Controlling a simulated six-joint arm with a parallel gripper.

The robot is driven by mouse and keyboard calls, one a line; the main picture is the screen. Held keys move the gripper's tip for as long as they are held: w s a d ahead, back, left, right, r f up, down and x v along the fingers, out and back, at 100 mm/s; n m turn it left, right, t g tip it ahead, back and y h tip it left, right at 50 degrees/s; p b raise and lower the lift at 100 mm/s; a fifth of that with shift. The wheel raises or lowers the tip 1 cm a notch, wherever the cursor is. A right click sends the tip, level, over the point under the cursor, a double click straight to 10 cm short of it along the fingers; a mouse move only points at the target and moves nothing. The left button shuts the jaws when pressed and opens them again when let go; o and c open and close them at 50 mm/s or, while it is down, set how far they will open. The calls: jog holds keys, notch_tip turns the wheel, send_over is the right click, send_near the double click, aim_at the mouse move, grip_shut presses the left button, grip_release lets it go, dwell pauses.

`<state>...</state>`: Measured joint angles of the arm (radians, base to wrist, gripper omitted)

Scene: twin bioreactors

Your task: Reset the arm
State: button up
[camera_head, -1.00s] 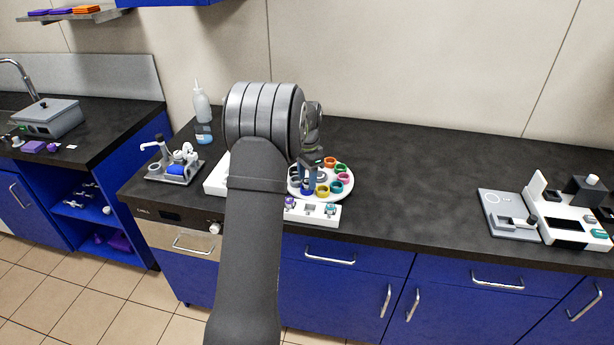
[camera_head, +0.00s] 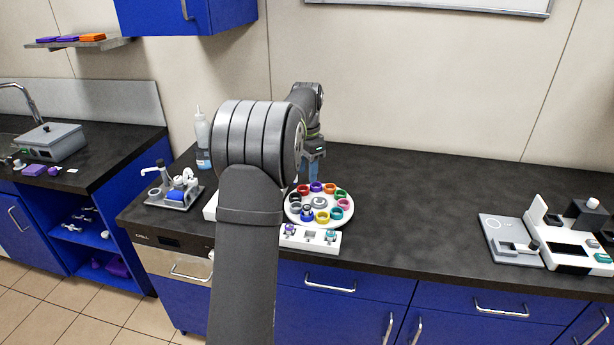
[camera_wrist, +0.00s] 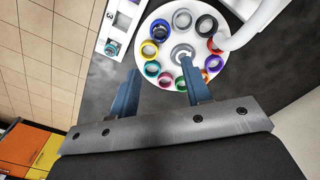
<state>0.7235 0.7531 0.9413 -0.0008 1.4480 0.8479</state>
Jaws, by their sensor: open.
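My gripper (camera_wrist: 160,92) shows in the wrist view with its two blue fingers apart and nothing between them. In the head view my gripper (camera_head: 314,170) hangs above the counter, behind the round white carousel of coloured rings. My arm hides part of the bench to its left. The white carousel (camera_head: 296,217) carries several coloured rings around a grey hub. In the wrist view the carousel (camera_wrist: 166,45) lies beyond the fingertips, apart from them.
A white block (camera_head: 325,246) with small fittings stands at the counter's front edge. A wash bottle (camera_head: 202,140) and a grey tray (camera_head: 168,203) with parts stand at left. White and grey devices (camera_head: 512,245) stand at right. The counter's middle right (camera_head: 420,205) is clear.

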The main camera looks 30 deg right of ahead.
aim_at(307, 204)
jog(key=shift+f, duration=0.15)
notch_tip(307, 204, down, 12)
jog(key=shift+r, duration=1.75)
